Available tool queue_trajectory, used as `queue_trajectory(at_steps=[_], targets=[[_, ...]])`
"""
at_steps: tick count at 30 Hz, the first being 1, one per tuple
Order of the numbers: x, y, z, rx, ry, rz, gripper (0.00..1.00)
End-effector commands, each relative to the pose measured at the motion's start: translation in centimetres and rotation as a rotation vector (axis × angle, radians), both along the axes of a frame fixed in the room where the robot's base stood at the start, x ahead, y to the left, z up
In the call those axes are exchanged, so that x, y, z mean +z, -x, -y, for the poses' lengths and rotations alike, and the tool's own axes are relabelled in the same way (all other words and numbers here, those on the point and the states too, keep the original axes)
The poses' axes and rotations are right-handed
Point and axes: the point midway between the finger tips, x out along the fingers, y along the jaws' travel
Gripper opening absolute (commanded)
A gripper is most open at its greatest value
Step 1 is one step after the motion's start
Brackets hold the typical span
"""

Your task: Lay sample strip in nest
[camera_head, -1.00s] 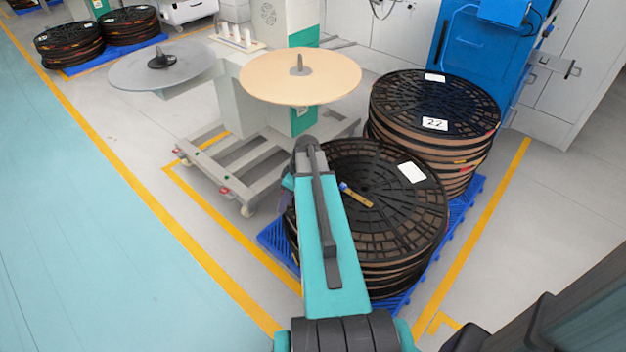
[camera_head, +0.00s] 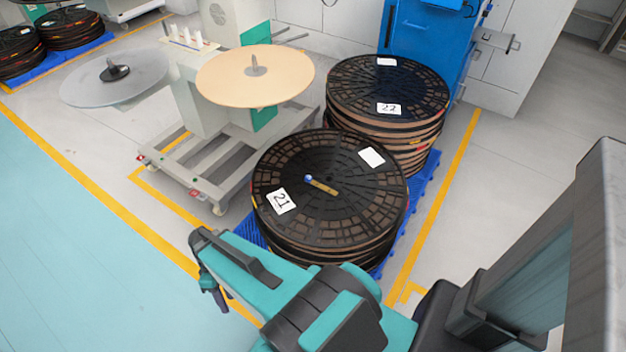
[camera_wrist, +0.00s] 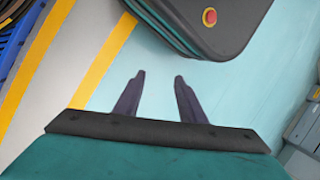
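A small yellow-brown strip-like piece with a blue end (camera_head: 322,185) lies on top of the front stack of black reels (camera_head: 345,215), near its hub. I cannot tell whether it is the sample strip. I cannot make out a nest in either view. My gripper (camera_head: 212,285) hangs over the floor at the lower left of the front stack, apart from it. In the wrist view my gripper (camera_wrist: 160,76) has its two dark fingers spread, with nothing between them but floor.
A second reel stack labelled 22 (camera_head: 390,85) stands behind on a blue pallet (camera_head: 425,185). A rewind station with a tan disc (camera_head: 285,80) and a grey disc (camera_head: 85,85) stands behind left. A blue cabinet (camera_head: 425,45) is at the back. The teal floor (camera_head: 60,240) at left is clear.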

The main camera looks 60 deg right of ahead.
Motion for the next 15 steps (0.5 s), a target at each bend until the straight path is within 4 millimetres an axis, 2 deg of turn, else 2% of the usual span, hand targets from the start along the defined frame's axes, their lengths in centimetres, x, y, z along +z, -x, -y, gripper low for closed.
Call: queue_trajectory(at_steps=[1,3,6,9,12,15], targets=[[0.3,1.8,-1.2,0.004,0.022,-0.031,0.37],[0.1,4.1,-2.3,-0.009,0.062,-0.071,0.37],[-0.2,7.3,-3.5,-0.045,0.136,-0.123,0.37],[-0.5,9.8,-3.8,-0.109,0.219,-0.159,0.37],[-0.7,11.2,-3.7,-0.189,0.295,-0.175,0.37],[-0.8,11.9,-3.4,-0.273,0.355,-0.184,0.37]])
